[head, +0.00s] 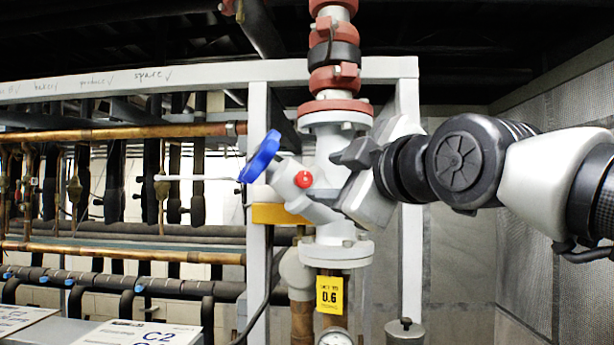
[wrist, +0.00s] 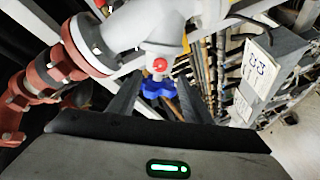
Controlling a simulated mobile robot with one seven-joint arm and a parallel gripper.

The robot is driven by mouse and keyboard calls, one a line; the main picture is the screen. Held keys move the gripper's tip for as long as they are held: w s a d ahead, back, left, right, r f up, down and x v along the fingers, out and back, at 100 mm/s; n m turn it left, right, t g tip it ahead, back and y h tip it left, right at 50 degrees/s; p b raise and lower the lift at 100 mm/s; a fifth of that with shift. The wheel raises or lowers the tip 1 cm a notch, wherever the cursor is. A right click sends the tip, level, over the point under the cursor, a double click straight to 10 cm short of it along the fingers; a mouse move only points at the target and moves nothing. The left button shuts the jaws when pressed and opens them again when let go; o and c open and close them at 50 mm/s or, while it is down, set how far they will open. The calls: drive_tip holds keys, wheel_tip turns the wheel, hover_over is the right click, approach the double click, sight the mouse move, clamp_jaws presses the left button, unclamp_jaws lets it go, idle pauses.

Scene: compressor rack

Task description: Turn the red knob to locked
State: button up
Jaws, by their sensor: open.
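The red knob (head: 304,179) is a small round button-like knob with a pale mark on its face. It sits on the grey-white valve body (head: 330,145), right of the blue handwheel (head: 260,157). In the wrist view the red knob (wrist: 160,65) shows ahead of my gripper, with the blue handwheel (wrist: 158,88) just below it. My gripper (head: 343,157) is at the right side of the valve, apart from the knob. In the wrist view my gripper (wrist: 157,92) has its two dark fingers spread, with nothing held. The knob's lock marking is too small to read.
Red flanged couplings (head: 333,80) rise above the valve. A yellow tag (head: 330,295) and a gauge (head: 335,338) are below it. The pale rack frame (head: 258,200) stands behind, with copper pipes (head: 120,133) at left. White label plates (head: 130,333) are at lower left.

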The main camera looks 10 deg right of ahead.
sight(305, 179)
drive_tip(key=w, duration=0.3)
drive_tip(key=w+a, duration=0.1)
drive_tip(key=w, duration=0.1)
drive_tip(key=w+p, duration=0.1)
drive_tip(key=w, duration=0.2)
drive_tip(key=shift+w+a, duration=0.3)
drive_tip(key=shift+w, duration=0.05)
drive_tip(key=c, duration=1.1)
drive_tip(key=shift+o, duration=0.2)
drive_tip(key=shift+f+m+b, duration=0.2)
drive_tip(key=shift+m+b, duration=0.6)
drive_tip(key=shift+m, duration=0.2)
drive_tip(key=shift+r+m, duration=0.15)
drive_tip(key=shift+m, duration=0.45)
drive_tip(key=o, duration=1.1)
drive_tip(key=shift+c, duration=0.2)
drive_tip(key=shift+s, duration=0.1)
drive_tip(key=s+d+b, duration=0.2)
drive_tip(key=s+d, duration=0.1)
drive_tip(key=s, duration=1.4)
